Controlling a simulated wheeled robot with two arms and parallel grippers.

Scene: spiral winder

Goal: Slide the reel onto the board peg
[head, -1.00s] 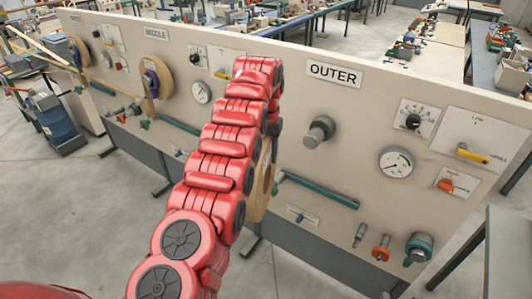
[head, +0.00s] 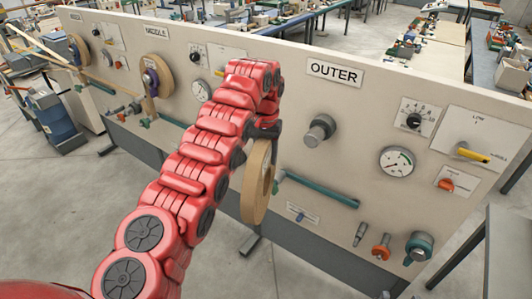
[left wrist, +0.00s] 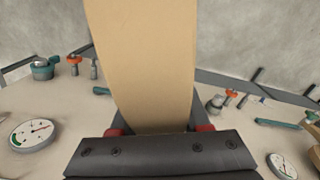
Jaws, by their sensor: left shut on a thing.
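The reel (head: 257,187) is a tan ring hanging on edge in front of the board (head: 370,130). My left gripper (head: 266,130) is shut on its upper rim. The reel's broad tan surface fills the upper middle of the left wrist view (left wrist: 145,60), between the finger pads. The grey board peg (head: 320,130) sticks out below the OUTER label. It is bare, and the reel is apart from it, to its left and lower. My right gripper is out of view.
Another reel (head: 157,77) sits in the MIDDLE section, and one more (head: 80,50) at the far left. A teal bar (head: 322,191) lies below the peg. A gauge (head: 396,161), a yellow handle (head: 471,154) and small fittings are to the right.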

